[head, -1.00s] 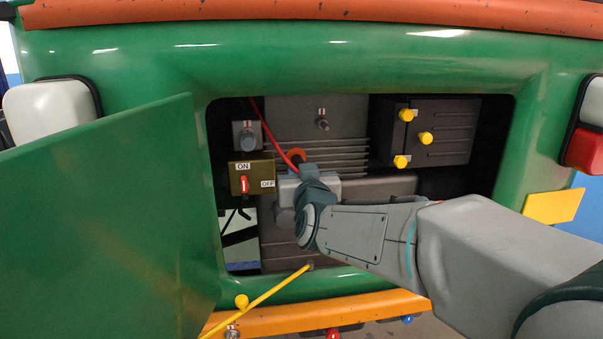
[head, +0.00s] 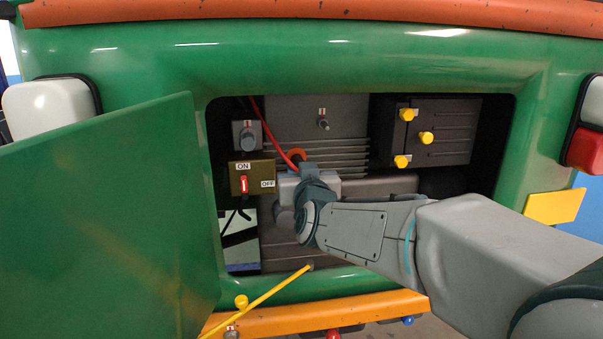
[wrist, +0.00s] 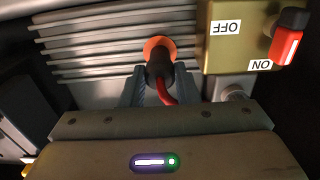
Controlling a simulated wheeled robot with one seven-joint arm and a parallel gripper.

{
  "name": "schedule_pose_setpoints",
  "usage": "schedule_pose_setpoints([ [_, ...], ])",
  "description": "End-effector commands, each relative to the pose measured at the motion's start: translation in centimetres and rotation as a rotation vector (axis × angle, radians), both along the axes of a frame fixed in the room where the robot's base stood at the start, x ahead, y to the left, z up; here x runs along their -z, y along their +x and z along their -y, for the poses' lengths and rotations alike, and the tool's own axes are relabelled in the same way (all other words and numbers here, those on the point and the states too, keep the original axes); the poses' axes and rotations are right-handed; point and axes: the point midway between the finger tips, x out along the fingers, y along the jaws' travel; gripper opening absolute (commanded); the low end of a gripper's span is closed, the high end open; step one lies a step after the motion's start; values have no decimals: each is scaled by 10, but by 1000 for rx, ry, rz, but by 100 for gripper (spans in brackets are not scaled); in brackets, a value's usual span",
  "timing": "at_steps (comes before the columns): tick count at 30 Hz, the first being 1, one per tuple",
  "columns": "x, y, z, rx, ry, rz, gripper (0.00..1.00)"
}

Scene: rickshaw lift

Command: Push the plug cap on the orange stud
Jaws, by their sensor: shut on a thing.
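The plug cap (wrist: 160,66) is a dark boot on the end of a red cable (wrist: 164,92). In the wrist view its front end is right at the orange stud (wrist: 158,42), whose orange ring shows around and above it. I cannot tell how far the cap covers the stud. My gripper (wrist: 160,84) has its two grey fingers on either side of the cap, shut on it. In the head view the orange stud (head: 296,154) shows as an arc just above my gripper (head: 300,170), which hides the cap.
An olive switch box (head: 238,180) with ON and OFF labels and a red lever is close on the left. A black box with yellow knobs (head: 426,138) is to the right. The open green door (head: 100,210) stands left. A yellow rod (head: 270,288) crosses the lower edge.

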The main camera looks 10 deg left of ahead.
Motion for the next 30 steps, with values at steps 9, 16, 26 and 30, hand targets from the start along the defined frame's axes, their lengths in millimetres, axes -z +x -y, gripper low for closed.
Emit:
schedule_pose_setpoints([
  [9, -1, 0, 0, 0, 0, 1, 8],
  [16, -1, 1, 0, 0, 0, 1, 8],
  [26, -1, 4, -1, 0, 0, 1, 8],
  [30, -1, 5, -1, 0, 0, 1, 8],
])
